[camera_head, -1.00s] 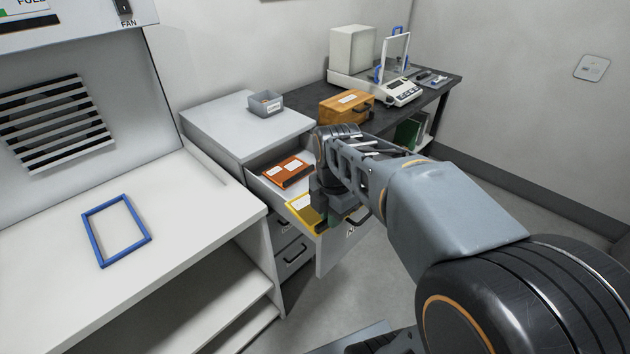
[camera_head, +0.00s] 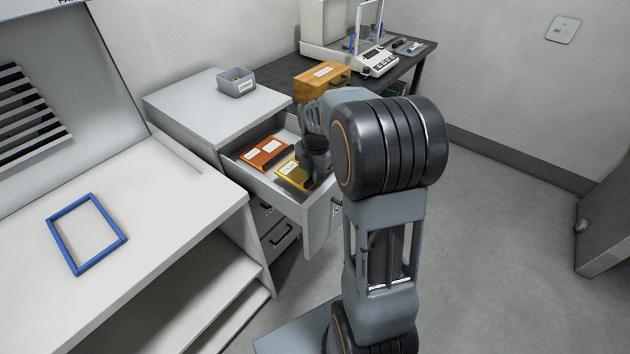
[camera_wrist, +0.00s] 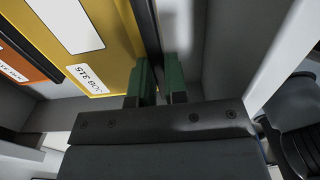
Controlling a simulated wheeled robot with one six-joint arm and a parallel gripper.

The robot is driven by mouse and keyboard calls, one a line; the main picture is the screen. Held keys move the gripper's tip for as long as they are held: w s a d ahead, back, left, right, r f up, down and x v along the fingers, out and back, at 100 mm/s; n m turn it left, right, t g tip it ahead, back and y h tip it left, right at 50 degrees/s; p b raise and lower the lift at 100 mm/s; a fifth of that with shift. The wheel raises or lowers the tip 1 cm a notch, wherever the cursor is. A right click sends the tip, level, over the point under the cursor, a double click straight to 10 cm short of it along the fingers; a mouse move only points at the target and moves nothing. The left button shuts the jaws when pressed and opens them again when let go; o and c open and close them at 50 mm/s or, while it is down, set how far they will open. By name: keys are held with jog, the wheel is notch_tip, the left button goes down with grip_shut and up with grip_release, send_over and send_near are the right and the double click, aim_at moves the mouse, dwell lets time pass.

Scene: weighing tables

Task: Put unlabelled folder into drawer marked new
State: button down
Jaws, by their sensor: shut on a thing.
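A yellow folder (camera_head: 292,174) with white labels is in the open grey drawer (camera_head: 318,228). One label reads something like "JOB 315" in the wrist view, where the folder (camera_wrist: 105,75) fills the upper left. My gripper (camera_head: 312,180) reaches down into the drawer at the folder's right side. In the wrist view its green fingertips (camera_wrist: 157,82) are shut on the folder's dark edge. An orange folder (camera_head: 264,153) with white labels lies to the left in the same drawer. A mark on the drawer front is mostly hidden by my arm. I see no unlabelled folder.
A grey bin (camera_head: 236,82) stands on the cabinet top (camera_head: 190,108). An orange box (camera_head: 321,80) and a balance (camera_head: 365,62) are on the dark table. A blue frame (camera_head: 86,234) lies on the white bench at left.

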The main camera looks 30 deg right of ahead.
jog(key=shift+w+d+f, duration=0.15)
jog(key=shift+w+f, duration=0.2)
jog(key=shift+f, duration=1.7)
jog(key=shift+f+b, duration=0.2)
jog(key=shift+b, duration=0.1)
jog(key=c, duration=1.1)
grip_release()
jog(key=shift+c, duration=0.2)
notch_tip(320, 180, up, 12)
jog(key=shift+r+p, duration=0.25)
jog(key=shift+p, duration=0.45)
